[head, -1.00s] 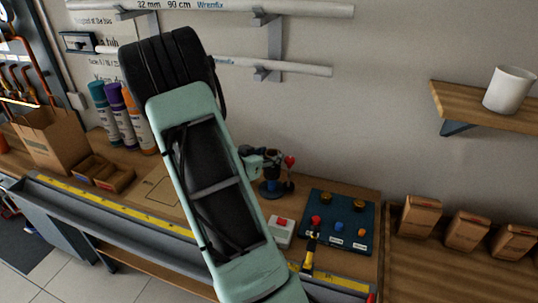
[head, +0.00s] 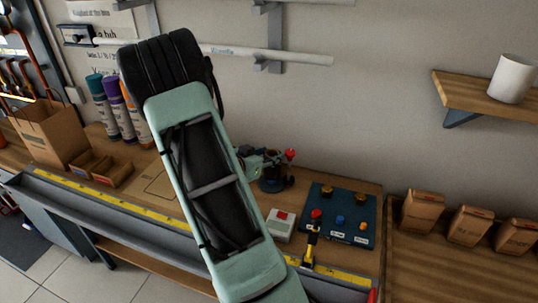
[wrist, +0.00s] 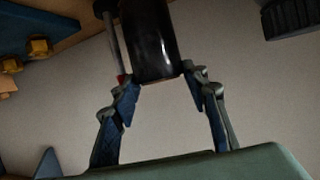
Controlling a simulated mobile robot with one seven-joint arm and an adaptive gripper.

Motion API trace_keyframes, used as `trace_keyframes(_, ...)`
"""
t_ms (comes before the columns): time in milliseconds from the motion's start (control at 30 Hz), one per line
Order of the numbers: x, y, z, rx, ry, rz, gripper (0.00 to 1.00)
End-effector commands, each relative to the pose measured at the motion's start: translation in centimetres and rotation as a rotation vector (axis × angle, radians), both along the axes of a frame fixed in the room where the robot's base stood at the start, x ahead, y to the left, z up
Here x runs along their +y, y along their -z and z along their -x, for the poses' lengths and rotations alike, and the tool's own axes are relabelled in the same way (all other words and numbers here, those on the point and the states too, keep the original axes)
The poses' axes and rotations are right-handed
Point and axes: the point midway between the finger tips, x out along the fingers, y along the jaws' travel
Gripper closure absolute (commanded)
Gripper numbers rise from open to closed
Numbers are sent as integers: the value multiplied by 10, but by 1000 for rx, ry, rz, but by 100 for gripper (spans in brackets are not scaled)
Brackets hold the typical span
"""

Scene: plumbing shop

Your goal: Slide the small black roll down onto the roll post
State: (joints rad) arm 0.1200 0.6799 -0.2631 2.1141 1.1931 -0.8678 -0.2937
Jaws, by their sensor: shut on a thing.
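My gripper (wrist: 162,80) is shut on the small black roll (wrist: 152,42), which sits between its two fingers in the wrist view. A grey rod (wrist: 111,40) with a red tip runs close beside the roll, on its left in that view. In the head view my gripper (head: 254,163) is right of my forearm, at a small dark stand with a red knob (head: 290,154) on the bench. The roll is hard to make out there. Which part of the stand is the roll post, and whether the roll is around it, I cannot tell.
A dark blue panel (head: 350,232) with brass fittings and coloured knobs lies right of the stand. A white box with a red button (head: 281,225) and a yellow-black tool (head: 311,245) are in front. My arm hides mid-bench.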

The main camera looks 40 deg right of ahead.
Motion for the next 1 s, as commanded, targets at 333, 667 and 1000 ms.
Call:
trace_keyframes(333, 0, 11, 0, -1, 0, 1, 100)
trace_keyframes(667, 0, 18, 0, -1, 0, 1, 100)
trace_keyframes(1000, 0, 18, 0, -1, 0, 1, 43)
